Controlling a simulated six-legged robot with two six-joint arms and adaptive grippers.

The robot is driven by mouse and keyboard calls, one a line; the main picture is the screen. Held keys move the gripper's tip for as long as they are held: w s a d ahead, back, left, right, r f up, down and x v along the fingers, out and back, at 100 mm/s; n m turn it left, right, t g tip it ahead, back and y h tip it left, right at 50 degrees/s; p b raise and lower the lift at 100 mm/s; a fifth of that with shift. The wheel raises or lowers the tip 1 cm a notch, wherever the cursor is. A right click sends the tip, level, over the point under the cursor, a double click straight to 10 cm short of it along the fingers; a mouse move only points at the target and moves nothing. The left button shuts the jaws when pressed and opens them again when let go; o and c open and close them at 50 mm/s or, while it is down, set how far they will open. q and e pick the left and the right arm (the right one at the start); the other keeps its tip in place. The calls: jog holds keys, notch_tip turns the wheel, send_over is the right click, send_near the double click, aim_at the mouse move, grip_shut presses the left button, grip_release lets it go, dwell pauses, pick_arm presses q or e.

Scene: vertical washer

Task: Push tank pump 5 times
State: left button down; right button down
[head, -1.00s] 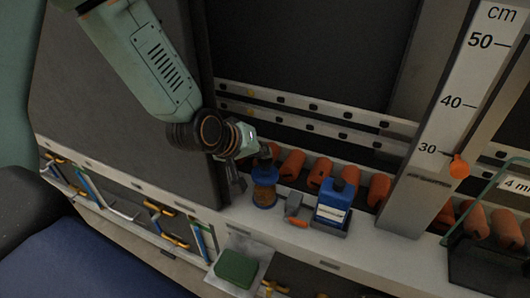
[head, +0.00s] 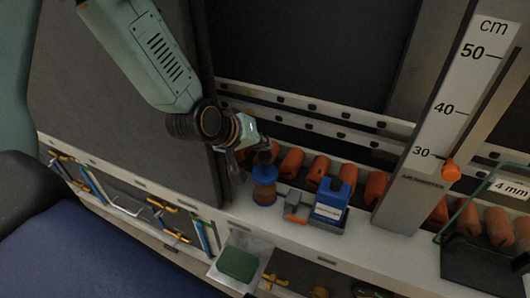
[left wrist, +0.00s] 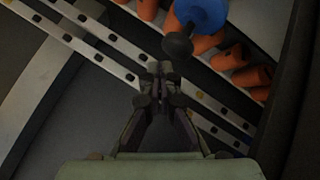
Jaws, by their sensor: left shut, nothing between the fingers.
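The tank (head: 264,188) is a small jar with amber contents and a blue lid, upright on the white ledge. A dark pump knob (head: 265,157) stands on its lid. The left wrist view shows the blue lid (left wrist: 203,14) and the dark knob (left wrist: 178,45) at the top. My left gripper (head: 236,167) is just left of the tank in the head view, near knob height. Its fingertips (left wrist: 160,72) are together and empty, and appear apart from the knob. My right gripper is in neither view.
A blue bottle (head: 331,200) and a grey-orange tool (head: 297,205) stand right of the tank. Orange cylinders (head: 318,168) line the ledge behind. A green pad (head: 237,264) lies in front. A ruler post (head: 440,125) rises at right.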

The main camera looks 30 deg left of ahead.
aim_at(261, 157)
pick_arm(q)
jog(key=shift+r+p, duration=2.35)
jog(key=shift+r, duration=0.2)
jog(key=shift+f, duration=0.1)
jog(key=shift+s+m, duration=0.1)
jog(key=shift+m, duration=0.3)
jog(key=s+f+m+g, duration=0.1)
jog(key=s+f+g, duration=0.2)
jog(key=s+f, duration=0.4)
jog(key=s+d+f+m+g+y, duration=0.1)
jog(key=s+f+m+g, duration=0.1)
jog(key=s+f, duration=0.5)
jog(key=s+d+f+m+g+y, duration=0.1)
jog(key=s+f+g, duration=0.2)
jog(key=s, duration=1.4)
notch_tip(261, 157, down, 4)
jog(key=shift+r+m+g, duration=0.1)
jog(key=shift+m+g, duration=0.3)
jog(key=c, duration=2.1)
grip_release()
